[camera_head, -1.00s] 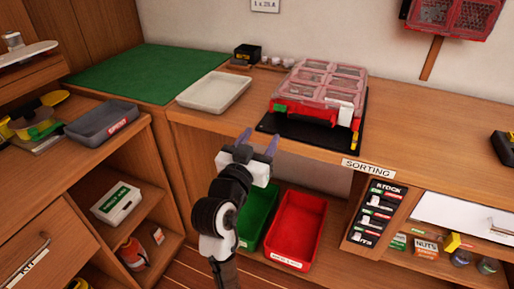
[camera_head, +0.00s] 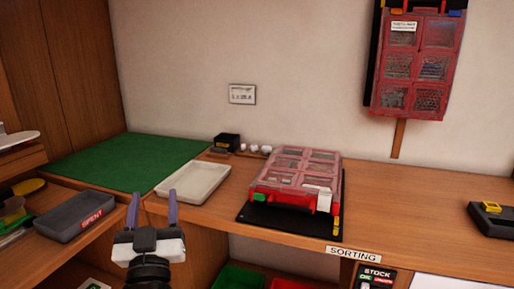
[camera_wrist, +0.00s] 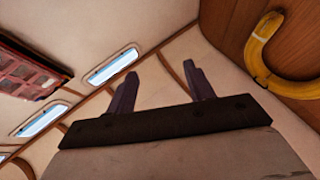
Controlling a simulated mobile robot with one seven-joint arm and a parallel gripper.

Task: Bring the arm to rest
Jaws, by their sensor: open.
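My gripper (camera_head: 152,212) is in the lower left of the head view, in front of the bench edge. Its two purple-grey fingers point upward and stand apart, with nothing between them. In the wrist view, my gripper (camera_wrist: 162,88) also shows open and empty. That view looks up at the ceiling and wall, with small windows (camera_wrist: 112,66) and a yellow coil (camera_wrist: 272,55) on wood at the upper right.
On the bench (camera_head: 390,205) stand a pale tray (camera_head: 193,184), a red compartment case (camera_head: 297,182) on a black mat and a small black box (camera_head: 227,141). A grey SPENT tray (camera_head: 72,217) lies at left. Another red case (camera_head: 418,65) hangs on the wall.

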